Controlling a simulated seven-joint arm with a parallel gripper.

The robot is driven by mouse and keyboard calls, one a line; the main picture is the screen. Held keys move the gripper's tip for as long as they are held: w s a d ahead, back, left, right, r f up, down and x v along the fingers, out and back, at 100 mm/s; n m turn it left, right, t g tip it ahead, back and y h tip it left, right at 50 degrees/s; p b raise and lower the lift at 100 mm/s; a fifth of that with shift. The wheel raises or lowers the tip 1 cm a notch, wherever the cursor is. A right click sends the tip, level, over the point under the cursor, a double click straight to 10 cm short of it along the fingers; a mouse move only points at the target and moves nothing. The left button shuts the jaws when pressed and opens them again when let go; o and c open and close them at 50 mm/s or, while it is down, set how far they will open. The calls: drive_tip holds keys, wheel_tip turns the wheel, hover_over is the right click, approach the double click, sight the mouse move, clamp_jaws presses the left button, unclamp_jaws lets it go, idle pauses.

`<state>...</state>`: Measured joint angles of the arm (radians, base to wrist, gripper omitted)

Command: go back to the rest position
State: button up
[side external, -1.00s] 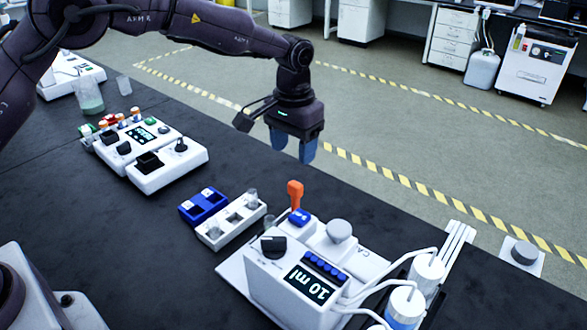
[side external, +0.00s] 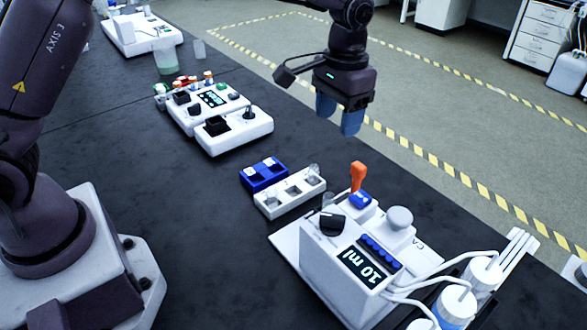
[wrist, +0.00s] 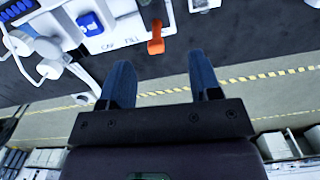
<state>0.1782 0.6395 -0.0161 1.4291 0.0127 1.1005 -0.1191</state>
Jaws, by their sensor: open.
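My gripper (side external: 339,115) is open and empty, with two blue fingers pointing down. It hangs in the air above the far edge of the black bench, behind the white pump device with the "10 ml" display (side external: 362,264). In the wrist view my gripper's fingers (wrist: 163,85) stand apart with nothing between them. The orange lever (wrist: 156,41) of the device shows just beyond the fingers, apart from them. In the side view the orange lever (side external: 357,176) stands upright below and to the right of my gripper.
A white block with square wells (side external: 290,197) and a blue block (side external: 264,174) sit on the bench. White devices (side external: 233,131) and a beaker (side external: 166,61) stand farther left. White bottles with tubes (side external: 483,274) stand at the right. The bench front is clear.

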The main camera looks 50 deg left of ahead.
drive_tip(key=s+a+r+t, duration=0.2)
drive_tip(key=s+a+r, duration=0.1)
drive_tip(key=s, duration=0.6)
drive_tip(key=s+a+r+t, duration=0.2)
drive_tip(key=s+r, duration=0.3)
drive_tip(key=s, duration=0.4)
drive_tip(key=s+a+r+n+t, duration=0.1)
drive_tip(key=s+a+r, duration=0.3)
drive_tip(key=s, duration=0.5)
drive_tip(key=shift+r+t, duration=0.35)
drive_tip(key=shift+t, duration=0.15)
